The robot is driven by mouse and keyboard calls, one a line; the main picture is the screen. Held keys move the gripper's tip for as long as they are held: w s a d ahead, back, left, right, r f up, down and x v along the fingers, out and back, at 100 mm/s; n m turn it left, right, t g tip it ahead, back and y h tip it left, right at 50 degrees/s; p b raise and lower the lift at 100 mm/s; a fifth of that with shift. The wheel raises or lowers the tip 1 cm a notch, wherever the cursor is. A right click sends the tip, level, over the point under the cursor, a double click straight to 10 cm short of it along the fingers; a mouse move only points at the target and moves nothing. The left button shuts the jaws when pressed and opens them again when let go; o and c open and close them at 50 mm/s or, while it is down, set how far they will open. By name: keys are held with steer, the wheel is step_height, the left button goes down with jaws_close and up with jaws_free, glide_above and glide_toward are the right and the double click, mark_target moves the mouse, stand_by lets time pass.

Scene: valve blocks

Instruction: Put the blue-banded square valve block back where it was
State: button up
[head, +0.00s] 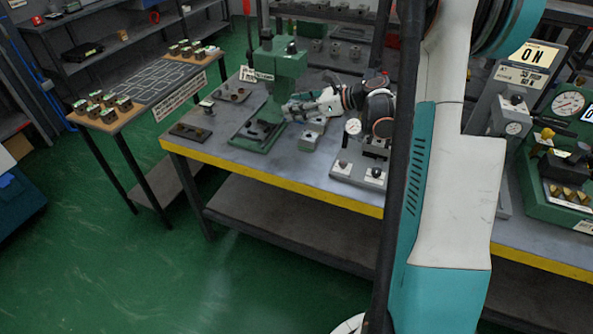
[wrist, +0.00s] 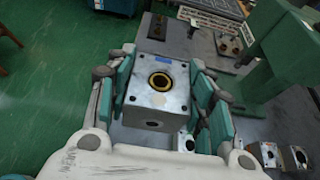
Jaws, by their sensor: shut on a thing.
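A square metal valve block (wrist: 157,92) with a small blue mark on its top edge and a gold-ringed bore fills the middle of the wrist view. My gripper (wrist: 160,75) is shut on it, with a teal-padded finger along each side. In the head view my gripper (head: 292,110) reaches left over the workbench, by the green press (head: 274,85). The held block is hard to make out there among the fingers. In the wrist view floor and bench show around the block, and it looks raised.
Another block (head: 308,138) sits on the bench below my gripper. Dark plates with holes (head: 190,132) lie at the bench's left end, with a small block (head: 206,106) nearby. A gauge fixture (head: 360,160) stands right. A side table (head: 150,85) holds several blocks around a chalk grid.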

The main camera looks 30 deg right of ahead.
step_height(320, 180, down, 20)
steer(key=b, duration=0.6)
steer(key=shift+r, duration=0.2)
steer(key=shift+b, duration=0.3)
steer(key=shift+f, duration=0.2)
steer(key=o, duration=1.4)
steer(key=shift+r, duration=0.1)
steer(key=shift+r, duration=0.15)
steer(key=p+v, duration=0.3)
steer(key=v, duration=0.9)
